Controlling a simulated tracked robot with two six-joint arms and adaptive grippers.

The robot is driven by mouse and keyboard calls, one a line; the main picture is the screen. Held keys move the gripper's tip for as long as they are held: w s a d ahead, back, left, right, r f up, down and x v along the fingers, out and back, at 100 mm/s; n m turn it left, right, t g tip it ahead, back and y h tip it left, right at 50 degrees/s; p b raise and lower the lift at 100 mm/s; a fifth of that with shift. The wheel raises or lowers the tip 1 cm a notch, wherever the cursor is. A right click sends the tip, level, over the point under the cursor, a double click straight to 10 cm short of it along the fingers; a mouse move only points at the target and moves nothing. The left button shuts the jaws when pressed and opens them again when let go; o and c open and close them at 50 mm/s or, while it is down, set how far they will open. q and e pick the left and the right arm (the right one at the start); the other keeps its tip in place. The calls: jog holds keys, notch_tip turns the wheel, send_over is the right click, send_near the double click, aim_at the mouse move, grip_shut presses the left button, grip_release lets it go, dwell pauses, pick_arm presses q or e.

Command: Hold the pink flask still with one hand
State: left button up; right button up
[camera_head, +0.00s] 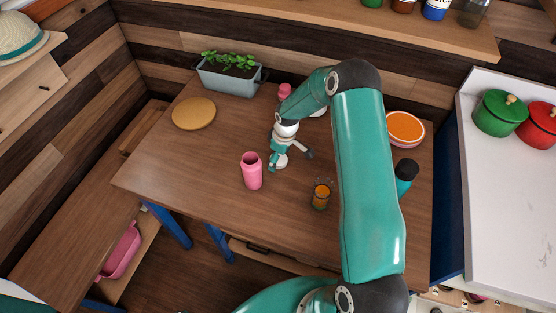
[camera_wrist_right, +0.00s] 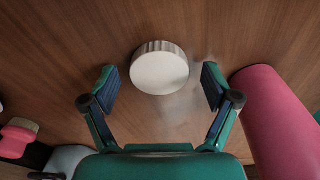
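The pink flask (camera_head: 251,172) stands upright on the wooden table, its mouth open. My right gripper (camera_head: 291,161) points down just to the right of it, apart from it. In the right wrist view the flask (camera_wrist_right: 280,120) is at the right edge, outside the fingers. That gripper (camera_wrist_right: 158,72) is open, with a white round lid (camera_wrist_right: 159,71) with a ribbed edge between its fingers, seemingly on the table; gaps show on both sides. The lid also shows in the head view (camera_head: 281,160). My left gripper is not in view.
A glass with orange content (camera_head: 321,196) and a teal bottle (camera_head: 405,176) stand to the right. Orange plates (camera_head: 404,127), a planter (camera_head: 228,80), a round wooden board (camera_head: 194,113) and a pink item (camera_head: 284,90) are farther back. The table left of the flask is clear.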

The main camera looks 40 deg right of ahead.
jog(key=c, duration=0.6)
jog(key=shift+c, duration=0.2)
notch_tip(320, 180, up, 20)
jog(key=b, duration=0.3)
